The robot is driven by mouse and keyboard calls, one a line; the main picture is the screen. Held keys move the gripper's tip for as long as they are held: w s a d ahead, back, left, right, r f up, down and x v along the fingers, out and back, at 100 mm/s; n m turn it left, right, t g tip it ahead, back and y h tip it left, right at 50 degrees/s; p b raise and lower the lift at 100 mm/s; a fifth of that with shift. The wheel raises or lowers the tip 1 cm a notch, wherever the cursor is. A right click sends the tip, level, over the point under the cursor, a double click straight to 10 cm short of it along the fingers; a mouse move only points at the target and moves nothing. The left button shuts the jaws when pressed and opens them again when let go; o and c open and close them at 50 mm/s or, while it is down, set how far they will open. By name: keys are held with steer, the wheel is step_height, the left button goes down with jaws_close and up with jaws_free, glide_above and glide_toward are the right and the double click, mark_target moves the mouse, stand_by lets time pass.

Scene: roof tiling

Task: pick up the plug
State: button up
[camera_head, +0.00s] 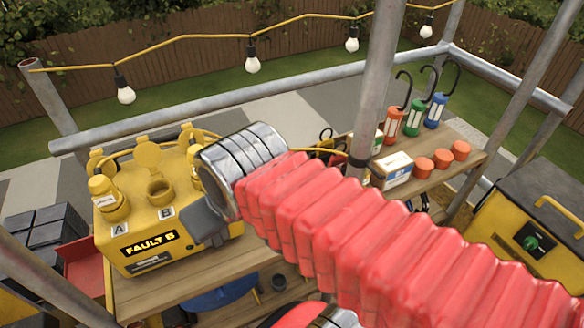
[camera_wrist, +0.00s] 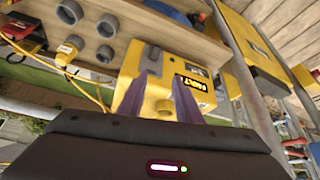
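The yellow box (camera_head: 150,225) marked FAULT B stands on the wooden bench, with sockets lettered A and B on top. A yellow plug-like body (camera_head: 105,197) with a white label stands at A; socket B (camera_head: 160,190) has its lid raised. In the wrist view, a small yellow plug-like piece (camera_wrist: 66,52) with a pale end lies by grey round pieces, with a yellow cable near it. I cannot tell which of these is the plug. My gripper (camera_wrist: 165,84) is open and empty, its two fingers apart before the yellow box (camera_wrist: 150,62). In the head view my wrist hides the bench behind it.
Orange, green and blue hooked lamps (camera_head: 414,117) stand at the bench's right, near a small box (camera_head: 392,170) and orange round pieces (camera_head: 442,159). A metal pole (camera_head: 377,80) rises close to my arm. A string of bulbs (camera_head: 253,62) hangs behind.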

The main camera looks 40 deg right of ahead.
steer(key=shift+o, duration=0.4)
steer(key=shift+w, duration=0.1)
steer(key=o, duration=0.3)
steer(key=shift+w+d, duration=0.2)
steer(key=shift+w, duration=0.05)
steer(key=shift+o, duration=1.4)
steer(key=w+d, duration=0.5)
steer(key=d, duration=0.1)
steer(key=shift+w+d+g, duration=0.25)
steer(key=shift+d+g, duration=0.05)
steer(key=shift+d, duration=0.1)
steer(key=w+d+f, duration=0.1)
steer(key=d+f, duration=0.1)
steer(key=d, duration=0.6)
steer(key=w+d+f+m, duration=0.1)
steer(key=w+d+f, duration=0.1)
steer(key=d, duration=0.5)
steer(key=w+d+f, duration=0.2)
steer(key=d, duration=0.6)
steer(key=shift+d+f+g+h, duration=0.3)
steer(key=shift+d+f, duration=0.05)
steer(key=shift+w, duration=0.1)
steer(key=x, duration=0.8)
steer(key=shift+f, duration=0.15)
steer(key=shift+w+f, duration=0.1)
steer(key=shift+w, duration=0.05)
